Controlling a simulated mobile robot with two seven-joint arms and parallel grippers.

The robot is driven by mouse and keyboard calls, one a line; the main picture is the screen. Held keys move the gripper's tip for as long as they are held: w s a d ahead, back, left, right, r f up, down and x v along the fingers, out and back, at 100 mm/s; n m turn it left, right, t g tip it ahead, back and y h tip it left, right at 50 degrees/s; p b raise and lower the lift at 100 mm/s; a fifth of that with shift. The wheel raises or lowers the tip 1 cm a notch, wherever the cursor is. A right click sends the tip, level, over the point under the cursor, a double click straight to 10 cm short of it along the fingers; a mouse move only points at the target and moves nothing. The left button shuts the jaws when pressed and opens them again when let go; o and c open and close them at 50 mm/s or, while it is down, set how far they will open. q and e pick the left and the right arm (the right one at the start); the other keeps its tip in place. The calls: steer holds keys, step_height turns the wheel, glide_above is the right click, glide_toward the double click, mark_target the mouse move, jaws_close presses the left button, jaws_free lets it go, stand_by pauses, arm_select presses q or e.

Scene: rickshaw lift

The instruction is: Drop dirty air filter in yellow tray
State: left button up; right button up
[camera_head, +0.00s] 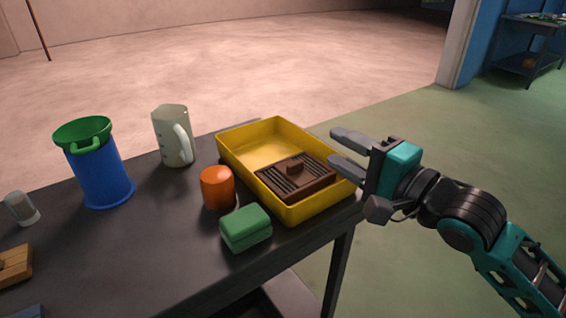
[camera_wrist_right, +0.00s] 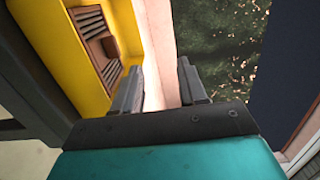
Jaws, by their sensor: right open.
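The dirty air filter (camera_head: 295,178) is a brown slatted block with a raised knob. It lies inside the yellow tray (camera_head: 262,133), in the near right part. The tray stands on the dark table at its right end. In the right wrist view the filter (camera_wrist_right: 92,32) and the yellow tray (camera_wrist_right: 55,50) show at upper left. My right gripper (camera_head: 345,152) is open and empty, just right of the tray, apart from the filter. Its two fingers (camera_wrist_right: 160,90) show with nothing between them. My left gripper is out of view.
Green floor (camera_head: 400,125) lies open at right.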

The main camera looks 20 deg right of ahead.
steer(key=p+v, duration=0.1)
steer(key=v, duration=0.4)
steer(key=shift+s, duration=0.15)
steer(key=shift+d, duration=0.1)
